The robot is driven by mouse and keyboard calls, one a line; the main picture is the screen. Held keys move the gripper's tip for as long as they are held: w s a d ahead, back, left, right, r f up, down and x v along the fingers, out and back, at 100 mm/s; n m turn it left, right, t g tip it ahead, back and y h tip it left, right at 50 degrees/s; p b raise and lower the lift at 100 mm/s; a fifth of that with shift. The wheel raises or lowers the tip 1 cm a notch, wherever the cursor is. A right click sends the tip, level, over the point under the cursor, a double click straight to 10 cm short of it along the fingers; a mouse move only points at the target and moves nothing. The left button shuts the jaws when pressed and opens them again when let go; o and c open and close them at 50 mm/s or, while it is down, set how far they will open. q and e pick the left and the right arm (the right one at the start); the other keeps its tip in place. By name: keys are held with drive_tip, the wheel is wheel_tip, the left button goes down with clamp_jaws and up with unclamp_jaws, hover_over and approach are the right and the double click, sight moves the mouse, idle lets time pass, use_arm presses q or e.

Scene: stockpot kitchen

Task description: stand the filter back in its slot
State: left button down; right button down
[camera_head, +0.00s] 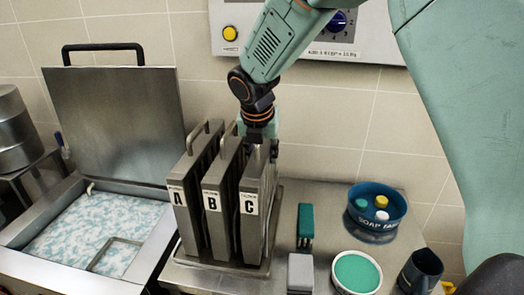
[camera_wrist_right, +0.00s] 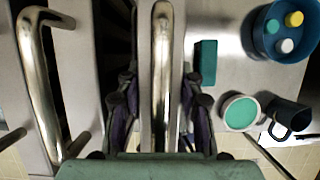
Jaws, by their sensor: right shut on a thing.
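Filter C (camera_head: 250,235), a flat grey metal panel with a white letter label, stands upright at the right end of a row in a low metal rack (camera_head: 274,225). Filter B (camera_head: 216,235) and filter A (camera_head: 186,225) stand to its left. My right gripper (camera_head: 260,138) is at the top of filter C. In the right wrist view my right gripper (camera_wrist_right: 157,105) has its fingers on either side of the filter's bar handle (camera_wrist_right: 161,60) and is shut on it. The filter's lower edge seems level with its neighbours; I cannot tell whether it is fully seated. My left gripper is not in view.
Right of the rack are a green block (camera_head: 305,222), a grey block (camera_head: 300,272), a green-topped round tub (camera_head: 357,272), a blue bowl (camera_head: 376,236) and a dark mug (camera_head: 420,272). A basin of foamy water (camera_head: 85,225) with a raised lid (camera_head: 115,120) is at left.

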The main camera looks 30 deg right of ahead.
drive_tip(key=shift+w, duration=0.15)
drive_tip(key=c, duration=1.3)
unclamp_jaws()
drive_tip(key=o, duration=0.5)
drive_tip(key=shift+s, duration=0.2)
drive_tip(key=shift+o, duration=0.2)
drive_tip(key=shift+f, duration=0.1)
drive_tip(key=shift+f, duration=0.1)
drive_tip(key=v, duration=1.2)
drive_tip(key=shift+w, duration=0.15)
